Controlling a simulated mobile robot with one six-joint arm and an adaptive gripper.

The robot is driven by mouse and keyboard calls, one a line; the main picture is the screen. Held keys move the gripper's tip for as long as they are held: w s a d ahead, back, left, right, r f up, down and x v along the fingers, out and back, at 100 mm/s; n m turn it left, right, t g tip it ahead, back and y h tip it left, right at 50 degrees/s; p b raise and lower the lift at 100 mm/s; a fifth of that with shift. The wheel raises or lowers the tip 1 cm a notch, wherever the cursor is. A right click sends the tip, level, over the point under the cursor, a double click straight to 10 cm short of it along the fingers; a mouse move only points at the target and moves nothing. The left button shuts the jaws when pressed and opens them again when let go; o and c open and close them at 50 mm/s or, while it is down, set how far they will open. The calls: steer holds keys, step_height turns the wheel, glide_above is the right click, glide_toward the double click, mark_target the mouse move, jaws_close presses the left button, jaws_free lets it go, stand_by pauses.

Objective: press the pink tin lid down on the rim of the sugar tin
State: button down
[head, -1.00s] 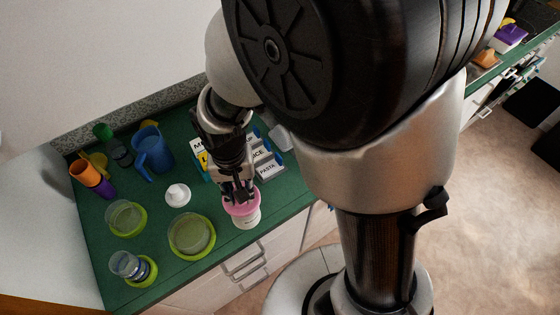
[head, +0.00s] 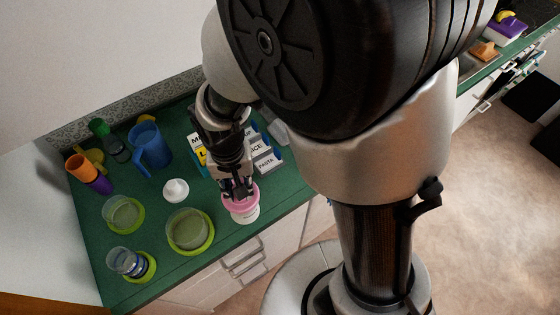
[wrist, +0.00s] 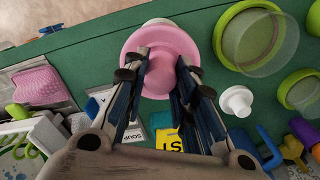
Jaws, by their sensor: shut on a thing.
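The pink tin lid (head: 243,205) is round and sits at the top of the white sugar tin (head: 247,217), near the counter's front edge. My gripper (head: 238,194) points down from above and is shut on the lid's middle part, which its fingers partly hide. In the wrist view the lid (wrist: 178,45) lies beyond and between the fingers (wrist: 162,70). A sliver of the white tin (wrist: 157,21) shows past its far edge. I cannot tell whether the lid touches the rim all round.
Lime-rimmed round containers (head: 189,231) stand left of the tin, with a small white item (head: 176,190) behind. A blue jug (head: 150,147) stands farther back. Labelled boxes (head: 266,162) stand close behind and right of the tin. Green counter around the tin's left side is clear.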

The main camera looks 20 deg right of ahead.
steer(key=shift+f, duration=0.3)
steer(key=c, duration=1.2)
jaws_free()
steer(key=c, duration=0.3)
steer(key=shift+r, duration=0.1)
step_height(320, 180, up, 7)
steer(key=p, duration=0.5)
steer(key=shift+p, duration=0.3)
